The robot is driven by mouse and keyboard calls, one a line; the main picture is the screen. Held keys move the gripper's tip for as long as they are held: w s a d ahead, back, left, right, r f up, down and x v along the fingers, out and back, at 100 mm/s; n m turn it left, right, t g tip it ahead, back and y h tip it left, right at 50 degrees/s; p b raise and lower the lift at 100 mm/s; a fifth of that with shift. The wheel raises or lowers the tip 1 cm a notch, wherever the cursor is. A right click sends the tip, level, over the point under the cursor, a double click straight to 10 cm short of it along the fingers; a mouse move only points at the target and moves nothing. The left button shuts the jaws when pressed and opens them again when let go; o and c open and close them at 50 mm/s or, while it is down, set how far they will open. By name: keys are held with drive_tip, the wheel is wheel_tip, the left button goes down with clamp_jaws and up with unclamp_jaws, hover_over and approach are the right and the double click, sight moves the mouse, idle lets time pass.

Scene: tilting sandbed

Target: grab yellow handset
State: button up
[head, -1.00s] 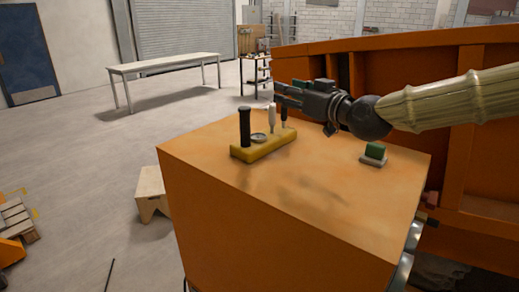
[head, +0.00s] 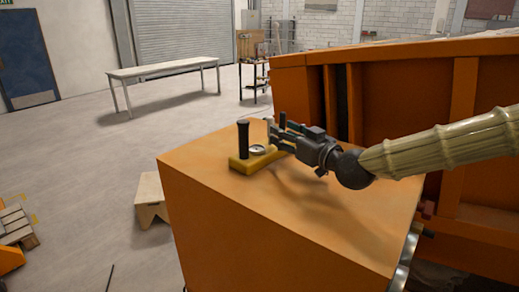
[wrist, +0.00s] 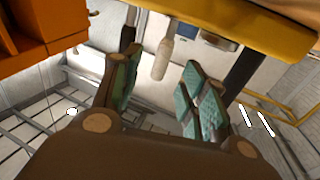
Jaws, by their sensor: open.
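The yellow handset (head: 242,164) lies on the orange cabinet top in the head view, with an upright black grip (head: 243,138) and a round gauge (head: 257,150). Its right end is hidden behind my gripper (head: 277,137). In the wrist view the handset is a yellow bar (wrist: 255,27) at the top right. A white stick (wrist: 163,56) and a dark stick (wrist: 128,36) show near my open gripper (wrist: 157,88). The white stick appears in the gap between the two green-padded fingers; I cannot tell whether they touch it.
The orange cabinet top (head: 320,235) is clear toward the front. An orange bin wall (head: 410,110) rises behind and right of my arm. A wooden stool (head: 150,200) stands left on the floor, and a long table (head: 165,70) stands far back.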

drive_tip(key=shift+w+a, duration=0.25)
drive_tip(key=shift+a, duration=0.05)
drive_tip(key=shift+w+a+r+p, duration=0.1)
drive_tip(key=shift+w+a+p, duration=0.2)
drive_tip(key=shift+w+p, duration=0.15)
drive_tip(key=shift+p+x, duration=0.9)
drive_tip(key=shift+x, duration=1.35)
drive_tip(key=shift+c, duration=0.3)
clamp_jaws()
